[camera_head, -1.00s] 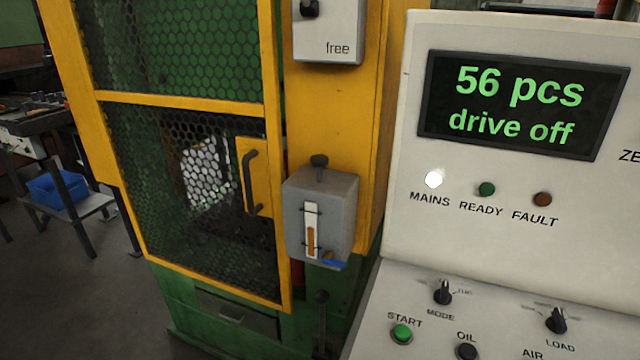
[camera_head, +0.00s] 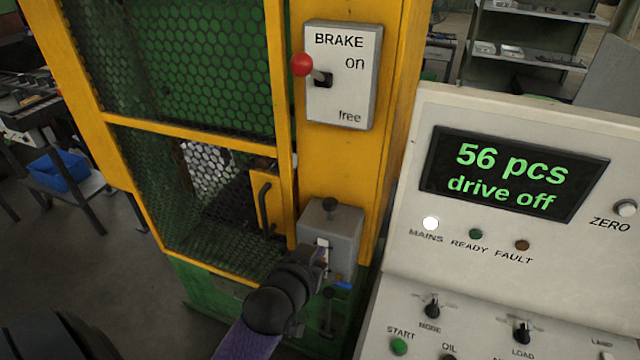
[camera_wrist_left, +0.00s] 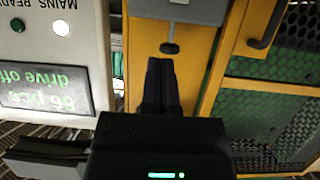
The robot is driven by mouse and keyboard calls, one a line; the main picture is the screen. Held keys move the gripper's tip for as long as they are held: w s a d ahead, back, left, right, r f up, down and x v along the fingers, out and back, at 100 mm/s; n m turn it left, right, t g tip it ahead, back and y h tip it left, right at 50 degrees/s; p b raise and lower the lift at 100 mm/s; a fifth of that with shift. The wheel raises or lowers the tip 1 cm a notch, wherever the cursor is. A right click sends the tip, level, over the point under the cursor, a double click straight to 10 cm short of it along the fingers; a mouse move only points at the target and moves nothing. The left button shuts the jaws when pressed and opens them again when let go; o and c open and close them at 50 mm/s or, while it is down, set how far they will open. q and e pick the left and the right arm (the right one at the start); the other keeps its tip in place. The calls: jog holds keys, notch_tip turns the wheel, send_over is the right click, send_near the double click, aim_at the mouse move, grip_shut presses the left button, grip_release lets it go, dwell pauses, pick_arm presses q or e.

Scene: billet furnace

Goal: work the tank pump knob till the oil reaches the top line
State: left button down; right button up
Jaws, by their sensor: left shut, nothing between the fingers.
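The grey oil tank (camera_head: 347,229) is fixed to the yellow press post, with its dark pump knob (camera_head: 330,203) on a short stem on top. My left gripper (camera_head: 320,254) is shut and empty in front of the tank, below the knob in the picture. It hides most of the sight glass (camera_head: 322,242), so the oil level cannot be read. In the left wrist view, which is upside down, the shut fingers (camera_wrist_left: 161,62) point at the knob (camera_wrist_left: 169,48), close to it; I cannot tell whether they touch. My right gripper is not in view.
The brake box (camera_head: 342,75) with its red-tipped lever is above the tank. The mesh guard door (camera_head: 190,130) with its handle (camera_head: 263,207) is left of it. The control console (camera_head: 408,200) is close on the right; its display reads 56 pcs, drive off.

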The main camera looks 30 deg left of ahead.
pick_arm(q)
notch_tip(320, 180, up, 9)
jog(key=a+t+p, duration=0.1)
jog(key=a, duration=0.1)
jog(key=shift+w+r+n+t+y, duration=0.15)
jog(key=shift+n+t+y, duration=0.15)
jog(key=shift+y, duration=0.1)
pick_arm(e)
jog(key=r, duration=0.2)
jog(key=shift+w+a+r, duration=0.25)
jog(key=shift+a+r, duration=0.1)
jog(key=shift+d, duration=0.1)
pick_arm(q)
send_over(330, 204)
jog(key=s, duration=0.2)
notch_tip(330, 204, down, 2)
notch_tip(330, 204, down, 4)
jog(key=shift+w+d+r+b, duration=0.1)
jog(key=shift+d+b, duration=0.05)
jog(key=shift+b, duration=0.15)
jog(key=shift+f, duration=0.35)
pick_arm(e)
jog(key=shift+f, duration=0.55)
